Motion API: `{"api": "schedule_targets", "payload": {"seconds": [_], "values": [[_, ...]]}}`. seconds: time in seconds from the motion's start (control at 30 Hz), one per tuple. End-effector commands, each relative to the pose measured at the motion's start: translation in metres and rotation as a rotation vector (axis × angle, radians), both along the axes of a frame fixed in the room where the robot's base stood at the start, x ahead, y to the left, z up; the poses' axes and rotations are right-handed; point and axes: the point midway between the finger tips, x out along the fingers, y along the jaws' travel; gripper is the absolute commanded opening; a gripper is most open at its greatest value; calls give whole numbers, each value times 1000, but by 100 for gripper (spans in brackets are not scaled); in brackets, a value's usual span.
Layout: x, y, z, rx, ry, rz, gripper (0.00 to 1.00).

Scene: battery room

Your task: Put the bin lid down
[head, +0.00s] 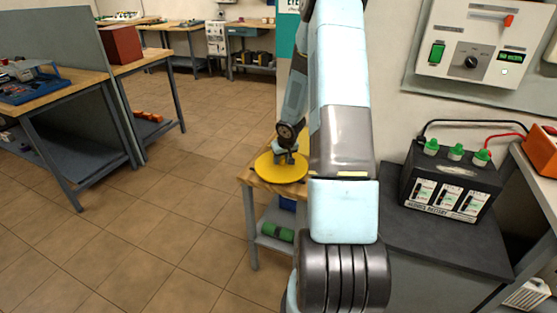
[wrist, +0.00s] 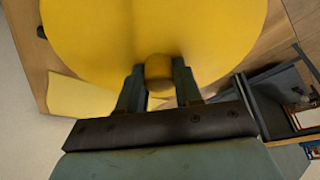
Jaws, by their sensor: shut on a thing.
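The bin lid is a round yellow disc (head: 281,169) with a knob, seen in the head view over the small wooden-topped table (head: 262,186). It also fills the top of the wrist view (wrist: 150,30). My gripper (head: 287,154) is above the lid. In the wrist view my gripper (wrist: 158,85) has its two fingers on either side of the yellow knob (wrist: 158,67) and is shut on it. I cannot tell whether the lid touches the tabletop. Part of the tabletop is hidden by the lid and my arm.
A green roll (head: 277,232) lies on the table's lower shelf. A black battery (head: 450,183) with green caps stands on a dark bench at the right. Workbenches (head: 55,88) line the left. The tiled floor (head: 160,235) between is clear.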

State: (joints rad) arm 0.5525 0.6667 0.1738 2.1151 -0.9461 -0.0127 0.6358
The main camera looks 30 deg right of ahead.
Motion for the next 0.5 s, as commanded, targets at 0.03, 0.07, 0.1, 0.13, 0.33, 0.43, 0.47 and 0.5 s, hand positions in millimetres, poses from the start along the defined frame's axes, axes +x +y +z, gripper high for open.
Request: {"api": "schedule_targets", "payload": {"seconds": [0.03,0.07,0.1,0.13,0.33,0.43,0.47,0.5], "values": [[0,0,0,0,0,0,1],[0,0,0,0,0,0,1],[0,0,0,0,0,0,1],[0,0,0,0,0,0,1],[0,0,-3,0,1,0,36],[0,0,-2,0,0,0,46],[0,0,-2,0,0,0,49],[0,0,-2,0,0,0,52]]}}
